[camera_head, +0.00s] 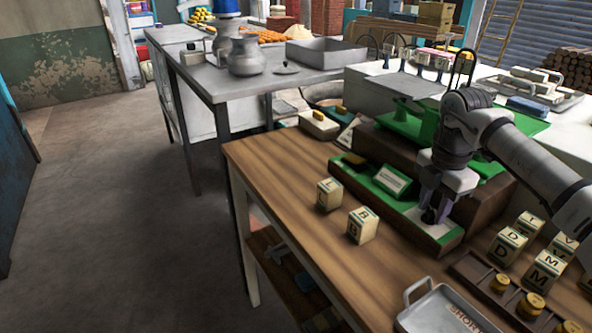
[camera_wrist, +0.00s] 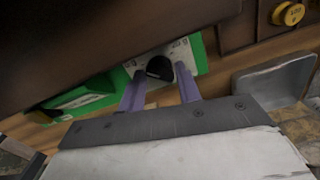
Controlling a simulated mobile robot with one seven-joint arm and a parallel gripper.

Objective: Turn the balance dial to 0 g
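The balance dial is a black knob (camera_wrist: 159,68) on a white scale plate (camera_wrist: 186,48) at one end of a green base (camera_head: 440,231). In the head view the dark knob (camera_head: 430,215) shows low between my fingers. My gripper (camera_head: 434,203) points down over it. In the wrist view the purple fingers of my gripper (camera_wrist: 159,74) stand apart, one on each side of the knob, with a narrow gap showing. The marks on the plate are too small and partly hidden, so I cannot read the dial's setting.
Lettered blocks (camera_head: 362,225) stand on the wooden table (camera_head: 300,240) in front of the base. A dark rack (camera_head: 470,267) with brass weights (camera_head: 531,305) and a metal tray (camera_head: 447,312) lie at the front right. The balance's dark body rises close behind my gripper.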

